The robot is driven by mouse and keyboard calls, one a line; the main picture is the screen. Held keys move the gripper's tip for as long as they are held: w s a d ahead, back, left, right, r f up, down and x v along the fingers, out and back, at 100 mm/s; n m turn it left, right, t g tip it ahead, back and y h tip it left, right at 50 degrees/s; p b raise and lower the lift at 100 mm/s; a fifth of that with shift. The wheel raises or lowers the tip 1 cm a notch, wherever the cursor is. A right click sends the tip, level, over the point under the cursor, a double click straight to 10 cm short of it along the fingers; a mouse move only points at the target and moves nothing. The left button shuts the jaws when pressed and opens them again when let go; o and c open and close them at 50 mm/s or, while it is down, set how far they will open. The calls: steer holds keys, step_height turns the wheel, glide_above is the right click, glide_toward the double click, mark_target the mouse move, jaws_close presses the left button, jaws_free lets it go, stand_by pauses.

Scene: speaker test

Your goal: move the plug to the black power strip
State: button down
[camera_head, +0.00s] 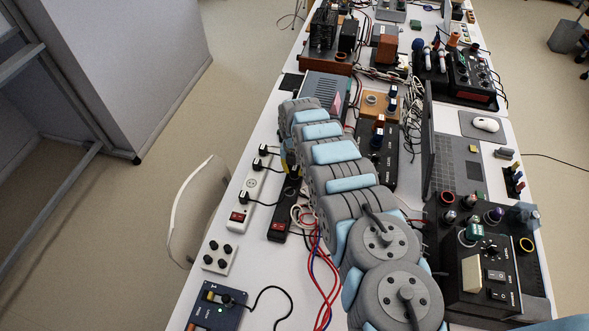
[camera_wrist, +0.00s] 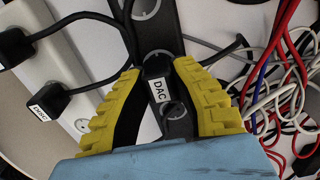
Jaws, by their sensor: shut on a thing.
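In the wrist view, my gripper (camera_wrist: 157,70) has its yellow fingers shut on a black plug with a white DAC label (camera_wrist: 158,90). The plug is over the black power strip (camera_wrist: 178,130), with a cable running from it; whether it is seated in a socket cannot be told.
Red and blue cables (camera_head: 317,265) and white cords lie right of the black strip. A blue box (camera_head: 215,308) and a white block with black knobs (camera_head: 219,257) stand nearby. A laptop (camera_head: 455,165) and audio equipment crowd the right side. A chair (camera_head: 195,205) stands at the left edge.

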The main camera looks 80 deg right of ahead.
steer(key=shift+f+b, duration=0.3)
steer(key=shift+f, duration=0.15)
steer(key=c, duration=0.9)
jaws_free()
steer(key=shift+r, duration=0.15)
steer(key=shift+r+p, duration=3.25)
steer(key=shift+r, duration=0.45)
